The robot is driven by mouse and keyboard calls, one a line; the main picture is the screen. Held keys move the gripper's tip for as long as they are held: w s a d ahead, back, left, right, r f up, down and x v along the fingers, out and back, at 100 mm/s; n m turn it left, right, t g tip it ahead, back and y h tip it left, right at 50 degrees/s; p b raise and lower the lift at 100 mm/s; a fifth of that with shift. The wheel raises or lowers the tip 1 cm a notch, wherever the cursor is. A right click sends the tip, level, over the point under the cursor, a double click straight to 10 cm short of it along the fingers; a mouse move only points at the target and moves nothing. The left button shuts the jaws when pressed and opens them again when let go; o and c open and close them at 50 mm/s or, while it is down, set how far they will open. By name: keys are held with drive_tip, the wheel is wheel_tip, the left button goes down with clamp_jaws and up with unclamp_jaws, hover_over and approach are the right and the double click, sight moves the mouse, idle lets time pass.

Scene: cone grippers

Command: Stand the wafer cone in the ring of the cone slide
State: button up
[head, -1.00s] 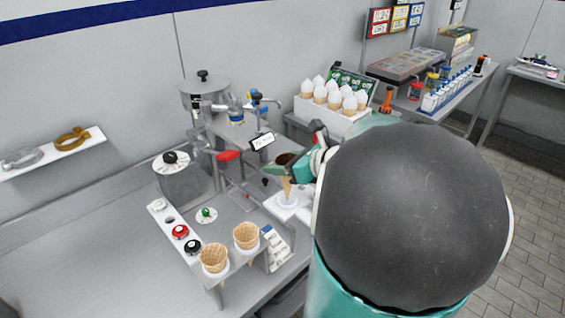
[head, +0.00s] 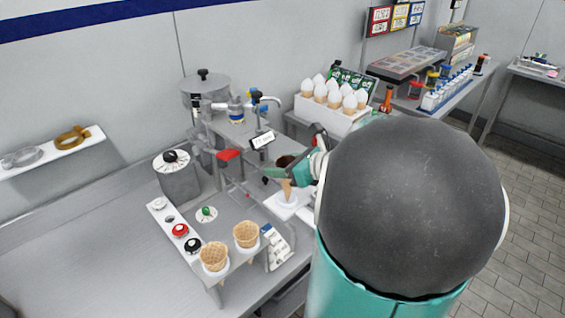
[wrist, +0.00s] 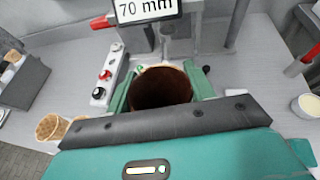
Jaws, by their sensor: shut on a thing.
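The wafer cone (head: 286,187) is upright, its tip down at the white ring of the cone slide (head: 285,202). Whether the tip is seated in the ring or just above it I cannot tell. My gripper (head: 283,174) is shut on the cone near its rim. In the wrist view the cone's dark open mouth (wrist: 161,88) sits between the two green fingers, which hide its sides. The ring is hidden there behind the cone and my gripper.
Two other wafer cones (head: 214,257) stand in a holder at the front. A sign reading 70 mm (wrist: 148,9) and a red-handled machine (head: 228,155) are close behind the cone. A white box of filled cones (head: 330,112) stands behind.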

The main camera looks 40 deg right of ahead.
drive_tip(key=shift+f, duration=1.65)
drive_tip(key=shift+f, duration=0.3)
drive_tip(key=shift+f, duration=1)
drive_tip(key=shift+f, duration=0.35)
drive_tip(key=shift+f, duration=0.8)
drive_tip(key=o, duration=0.8)
drive_tip(key=shift+c, duration=0.2)
drive_tip(key=v, duration=1.3)
drive_tip(key=shift+s, duration=0.4)
